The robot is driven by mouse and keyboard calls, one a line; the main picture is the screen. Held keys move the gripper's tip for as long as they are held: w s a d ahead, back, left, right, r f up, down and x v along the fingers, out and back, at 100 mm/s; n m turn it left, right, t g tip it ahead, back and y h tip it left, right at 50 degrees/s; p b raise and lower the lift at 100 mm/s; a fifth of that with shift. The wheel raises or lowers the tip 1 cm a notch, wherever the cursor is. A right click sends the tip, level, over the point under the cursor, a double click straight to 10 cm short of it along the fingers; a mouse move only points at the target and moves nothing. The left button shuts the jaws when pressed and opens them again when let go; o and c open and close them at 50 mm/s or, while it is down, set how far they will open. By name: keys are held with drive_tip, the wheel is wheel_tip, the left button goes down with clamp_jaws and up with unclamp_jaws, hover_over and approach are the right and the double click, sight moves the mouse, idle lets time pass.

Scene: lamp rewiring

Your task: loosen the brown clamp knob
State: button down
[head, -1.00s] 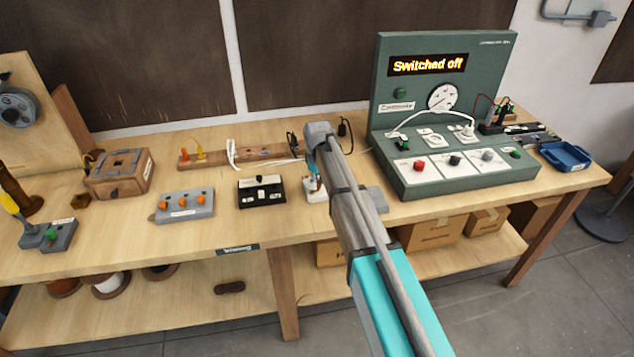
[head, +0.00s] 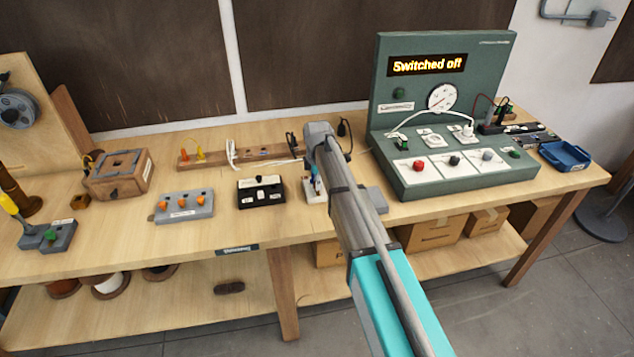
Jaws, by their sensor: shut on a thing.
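My gripper (head: 317,186) points down at a small white-and-grey fixture (head: 309,193) at the front middle of the bench. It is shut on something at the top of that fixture. My own arm covers most of the spot. The brown clamp knob cannot be made out; it seems to be hidden between the fingers and behind my arm. A grey block (head: 376,198) shows just right of my arm, next to the fixture.
A black-and-white block (head: 261,192) and a grey block with orange levers (head: 184,205) stand to the left. The green test panel (head: 445,110) reads "Switched off" at the right. A wooden strip with cables (head: 215,160) lies behind.

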drive_tip(key=shift+a+n, duration=0.15)
drive_tip(key=shift+n, duration=0.45)
drive_tip(key=c, duration=0.7)
unclamp_jaws()
drive_tip(key=shift+s, duration=0.1)
